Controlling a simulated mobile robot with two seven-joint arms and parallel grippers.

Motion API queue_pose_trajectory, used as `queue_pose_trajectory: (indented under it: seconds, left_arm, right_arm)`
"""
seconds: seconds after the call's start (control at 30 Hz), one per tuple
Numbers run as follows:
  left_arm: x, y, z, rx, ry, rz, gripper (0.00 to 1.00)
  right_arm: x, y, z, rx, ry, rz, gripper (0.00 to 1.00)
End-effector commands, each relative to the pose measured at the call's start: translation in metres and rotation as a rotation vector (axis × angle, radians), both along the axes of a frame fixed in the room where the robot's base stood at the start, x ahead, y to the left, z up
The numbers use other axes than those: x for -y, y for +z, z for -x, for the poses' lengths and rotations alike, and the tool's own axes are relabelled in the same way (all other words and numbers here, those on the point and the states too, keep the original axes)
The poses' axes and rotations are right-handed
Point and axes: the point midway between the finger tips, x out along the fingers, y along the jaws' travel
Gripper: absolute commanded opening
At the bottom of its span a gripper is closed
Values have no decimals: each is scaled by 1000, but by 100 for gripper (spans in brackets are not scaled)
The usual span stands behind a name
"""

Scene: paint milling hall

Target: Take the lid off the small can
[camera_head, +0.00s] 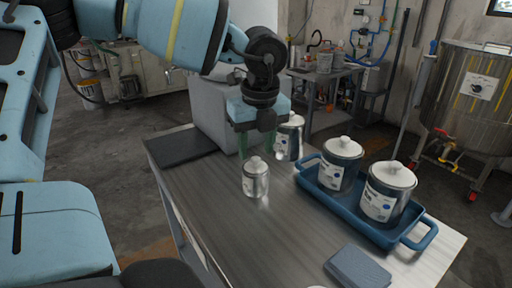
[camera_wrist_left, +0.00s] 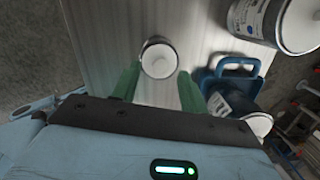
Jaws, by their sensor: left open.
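The small can (camera_head: 256,183) stands upright on the metal table, silver with a pale label and a white knobbed lid (camera_head: 256,165). The lid is on the can. My left gripper (camera_head: 256,147) points down with its green fingers apart, above and slightly behind the can in the head view. In the left wrist view, the white lid (camera_wrist_left: 159,61) shows just beyond and between the open fingertips (camera_wrist_left: 158,80). Nothing is held. I cannot tell the exact height gap. My right gripper is not in view.
A blue tray (camera_head: 405,240) with two larger lidded cans (camera_head: 341,165) (camera_head: 386,193) stands at right. Another lidded can (camera_head: 291,140) stands behind the gripper. A dark mat (camera_head: 182,147) lies at left, a folded cloth (camera_head: 357,267) in front.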

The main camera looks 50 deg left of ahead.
Motion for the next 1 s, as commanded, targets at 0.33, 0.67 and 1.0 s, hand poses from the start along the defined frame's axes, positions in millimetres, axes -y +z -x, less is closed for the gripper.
queue_pose_trajectory:
  seconds: [0.33,0.67,1.0]
  left_arm:
    - [5,49,2,2,1,-2,43]
    - [7,55,2,0,0,0,43]
    - [6,54,2,0,0,1,43]
  right_arm:
    - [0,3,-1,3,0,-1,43]
    - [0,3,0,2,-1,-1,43]
    - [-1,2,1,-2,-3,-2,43]
